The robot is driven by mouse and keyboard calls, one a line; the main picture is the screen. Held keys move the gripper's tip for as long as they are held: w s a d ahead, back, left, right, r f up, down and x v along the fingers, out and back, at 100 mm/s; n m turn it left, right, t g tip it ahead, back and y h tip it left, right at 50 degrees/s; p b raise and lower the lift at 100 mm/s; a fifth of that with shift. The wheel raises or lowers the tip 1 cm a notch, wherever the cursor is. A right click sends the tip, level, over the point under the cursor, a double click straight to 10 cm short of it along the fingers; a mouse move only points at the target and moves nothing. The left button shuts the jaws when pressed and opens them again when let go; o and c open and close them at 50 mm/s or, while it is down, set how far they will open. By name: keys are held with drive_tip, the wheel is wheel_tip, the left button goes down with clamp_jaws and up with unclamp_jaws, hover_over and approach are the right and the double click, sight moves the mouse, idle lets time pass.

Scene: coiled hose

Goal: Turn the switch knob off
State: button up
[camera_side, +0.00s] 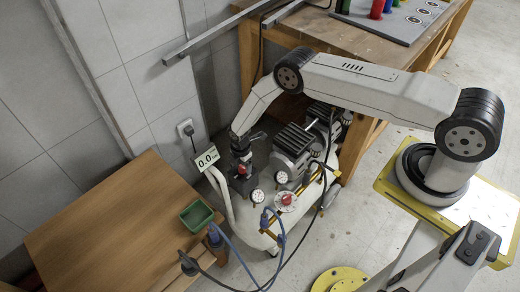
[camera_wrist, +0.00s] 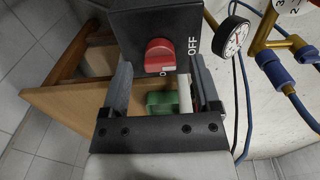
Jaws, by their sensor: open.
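A black switch box (camera_wrist: 130,30) fills the top middle of the wrist view, with a red knob (camera_wrist: 160,57) on its face. The knob's exact setting is hard to tell. My gripper (camera_wrist: 163,78) is open, one finger to each side of the knob, with gaps between; nothing is held. In the side view my gripper (camera_side: 241,147) is just above the switch box (camera_side: 243,183) on the compressor, and the knob (camera_side: 241,169) is small there.
The white compressor tank (camera_side: 250,236) carries gauges (camera_side: 258,196), a red valve knob (camera_side: 286,199) and hoses close by. A wooden table (camera_side: 110,215) with a green tray (camera_side: 196,215) is at left.

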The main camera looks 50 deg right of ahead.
drive_tip(key=shift+r, duration=3.15)
drive_tip(key=shift+w+r, duration=0.1)
drive_tip(key=shift+r, duration=0.55)
wheel_tip(320, 180, up, 11)
drive_tip(key=d+m, duration=0.1)
drive_tip(key=m, duration=0.4)
wheel_tip(320, 180, up, 9)
drive_tip(key=m+t, duration=0.1)
drive_tip(key=m, duration=0.3)
hover_over(242, 167)
drive_tip(key=s+d, duration=0.2)
drive_tip(key=s, duration=0.3)
drive_tip(key=s+d+r+m+t, duration=0.1)
drive_tip(key=s+d+r+m, duration=0.1)
drive_tip(key=s+r+m, duration=0.7)
drive_tip(key=s+r, duration=0.2)
drive_tip(key=s, duration=0.5)
drive_tip(key=shift+r+t, duration=0.2)
drive_tip(key=shift+t, duration=0.1)
drive_tip(key=shift+w, duration=0.1)
